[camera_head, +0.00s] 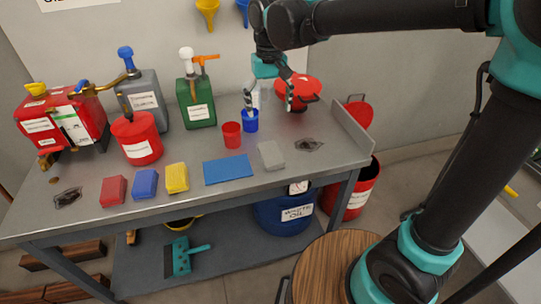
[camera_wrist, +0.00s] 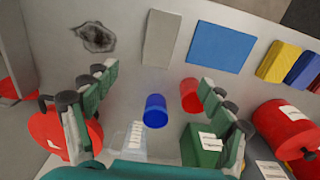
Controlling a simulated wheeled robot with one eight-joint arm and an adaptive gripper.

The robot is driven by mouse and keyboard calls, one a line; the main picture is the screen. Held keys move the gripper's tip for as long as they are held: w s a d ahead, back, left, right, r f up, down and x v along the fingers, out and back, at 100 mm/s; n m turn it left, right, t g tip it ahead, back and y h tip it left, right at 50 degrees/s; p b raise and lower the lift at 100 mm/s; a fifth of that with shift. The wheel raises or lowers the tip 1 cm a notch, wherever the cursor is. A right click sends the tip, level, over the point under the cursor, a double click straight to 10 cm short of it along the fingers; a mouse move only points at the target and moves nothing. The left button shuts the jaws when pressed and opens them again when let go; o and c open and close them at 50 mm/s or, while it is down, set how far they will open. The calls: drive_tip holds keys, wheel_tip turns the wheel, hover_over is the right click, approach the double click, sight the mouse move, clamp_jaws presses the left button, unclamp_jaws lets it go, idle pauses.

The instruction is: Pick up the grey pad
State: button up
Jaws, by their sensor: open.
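The grey pad (camera_head: 271,155) lies flat on the grey workbench, right of the blue mat (camera_head: 228,169) and left of a dark stain. In the wrist view the grey pad (camera_wrist: 161,38) is at the top middle, beyond the fingertips. My gripper (camera_head: 270,98) is above the back of the bench, behind and above the pad, and apart from it. In the wrist view my gripper (camera_wrist: 155,87) has its fingers spread wide with nothing held between them. A blue cup (camera_wrist: 155,111) stands below, between the fingers.
A red cup (camera_head: 232,134) and the blue cup (camera_head: 251,121) stand behind the pad. Red, blue and yellow blocks (camera_head: 177,178) lie left of the mat. A green can (camera_head: 197,107) and a round red can (camera_head: 297,93) stand at the back.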

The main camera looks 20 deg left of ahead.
hover_over(269, 150)
wheel_tip(269, 150, down, 11)
drive_tip(key=shift+s+d+f, duration=0.15)
drive_tip(key=f, duration=0.5)
drive_tip(key=shift+w, duration=0.2)
drive_tip(key=c, duration=1.1)
drive_tip(key=shift+c, duration=0.2)
wheel_tip(269, 150, up, 20)
